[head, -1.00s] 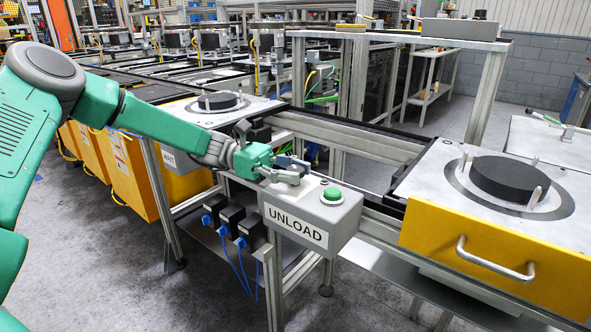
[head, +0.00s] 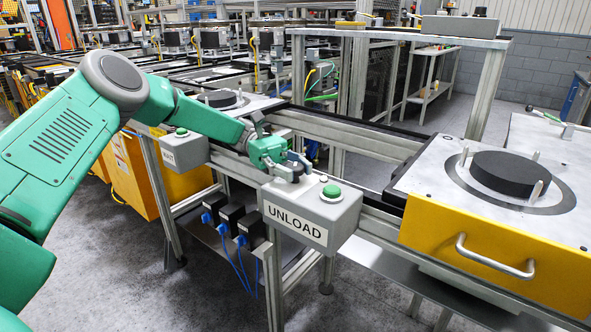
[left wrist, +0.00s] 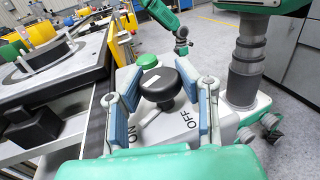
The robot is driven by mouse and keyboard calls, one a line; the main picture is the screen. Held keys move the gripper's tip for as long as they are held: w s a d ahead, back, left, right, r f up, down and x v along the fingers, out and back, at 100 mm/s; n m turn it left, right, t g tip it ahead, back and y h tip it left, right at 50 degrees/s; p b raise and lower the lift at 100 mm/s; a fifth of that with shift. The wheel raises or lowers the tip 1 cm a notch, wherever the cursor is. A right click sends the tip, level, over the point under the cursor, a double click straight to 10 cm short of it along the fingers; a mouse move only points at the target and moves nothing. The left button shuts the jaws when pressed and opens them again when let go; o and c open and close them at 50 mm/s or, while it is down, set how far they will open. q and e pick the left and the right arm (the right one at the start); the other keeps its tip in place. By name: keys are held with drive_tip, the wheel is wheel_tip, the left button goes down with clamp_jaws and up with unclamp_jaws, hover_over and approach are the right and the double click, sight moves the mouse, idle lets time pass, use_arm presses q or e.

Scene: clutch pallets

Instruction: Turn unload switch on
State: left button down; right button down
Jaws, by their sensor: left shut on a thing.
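The grey unload box (head: 325,212) carries an UNLOAD label on its front and a green button (head: 331,192) on top. A black switch knob (left wrist: 158,84) with a white mark stands on the box in the left wrist view. ON and OFF are printed on the box top, ON at left and OFF at right there. My left gripper (head: 297,168) is over the box top, and its blue-padded fingers (left wrist: 164,98) are on either side of the knob, shut on it. I cannot tell which label the knob points to.
A yellow-fronted drawer station (head: 490,262) with a black disc (head: 509,171) stands to the right. A WAIT box (head: 183,148) with a green button is at left. Frame rails run behind the unload box. Floor is clear in front.

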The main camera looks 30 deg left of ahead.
sight(290, 165)
use_arm(q)
drive_tip(key=shift+w+r, duration=0.1)
drive_tip(key=shift+r, duration=0.05)
drive_tip(key=c, duration=1.1)
unclamp_jaws()
drive_tip(key=shift+c, duration=0.2)
drive_tip(key=shift+a, duration=0.1)
drive_tip(key=v, duration=0.6)
drive_tip(key=shift+a, duration=0.2)
drive_tip(key=shift+w+a+f, duration=0.25)
drive_tip(key=shift+w+a, duration=0.05)
drive_tip(key=shift+a, duration=0.3)
drive_tip(key=shift+s+f, duration=0.1)
drive_tip(key=shift+f, duration=0.05)
